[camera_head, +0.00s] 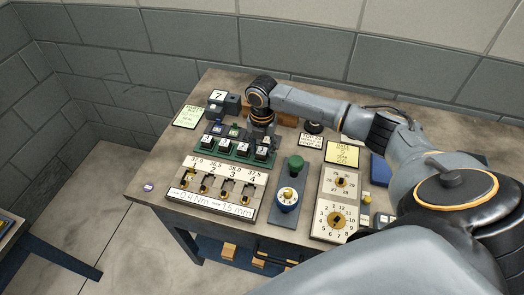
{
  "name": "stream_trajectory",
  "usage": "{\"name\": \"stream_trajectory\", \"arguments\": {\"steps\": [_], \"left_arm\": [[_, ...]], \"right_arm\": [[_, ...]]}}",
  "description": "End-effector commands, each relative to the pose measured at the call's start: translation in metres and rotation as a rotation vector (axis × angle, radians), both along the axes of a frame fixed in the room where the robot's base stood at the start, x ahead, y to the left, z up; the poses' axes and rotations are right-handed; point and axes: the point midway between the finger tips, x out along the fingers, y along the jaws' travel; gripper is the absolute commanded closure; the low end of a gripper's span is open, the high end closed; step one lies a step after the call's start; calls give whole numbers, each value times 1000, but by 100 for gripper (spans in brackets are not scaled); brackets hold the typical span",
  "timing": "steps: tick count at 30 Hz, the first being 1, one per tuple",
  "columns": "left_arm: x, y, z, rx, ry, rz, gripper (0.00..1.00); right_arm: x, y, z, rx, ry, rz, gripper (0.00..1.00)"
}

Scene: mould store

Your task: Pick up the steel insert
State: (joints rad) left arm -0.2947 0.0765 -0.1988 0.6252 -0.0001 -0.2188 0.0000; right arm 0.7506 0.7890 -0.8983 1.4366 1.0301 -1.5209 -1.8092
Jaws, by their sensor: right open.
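My right arm comes in from the right, and my right gripper (262,133) points down over the back right of a green rack (221,153). The rack holds a row of dark blocks with pale, numbered tops (242,148). The gripper is open. Its fingertips are close to the rightmost blocks and partly hide what lies behind them; I cannot tell whether they touch anything. I cannot tell which small piece is the steel insert. My left gripper is not in view.
In front of the rack is a white panel (217,178) with numbered slots. To its right are a grey plate with a blue knob (287,196) and a white dial board (338,180). A dark block numbered 7 (217,97) stands behind. The table's left front corner is mostly clear.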

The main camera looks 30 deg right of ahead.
Motion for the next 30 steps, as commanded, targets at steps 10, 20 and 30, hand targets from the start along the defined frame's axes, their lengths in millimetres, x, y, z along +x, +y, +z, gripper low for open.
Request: {"name": "stream_trajectory", "arguments": {"steps": [10, 20, 30], "left_arm": [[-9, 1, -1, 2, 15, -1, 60], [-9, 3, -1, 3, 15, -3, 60], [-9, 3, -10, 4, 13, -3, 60]], "right_arm": [[0, 0, 0, 0, 0, 0, 97], [1, 0, 2, 1, -2, 0, 100], [0, 3, 35, 2, -5, 2, 100]]}}
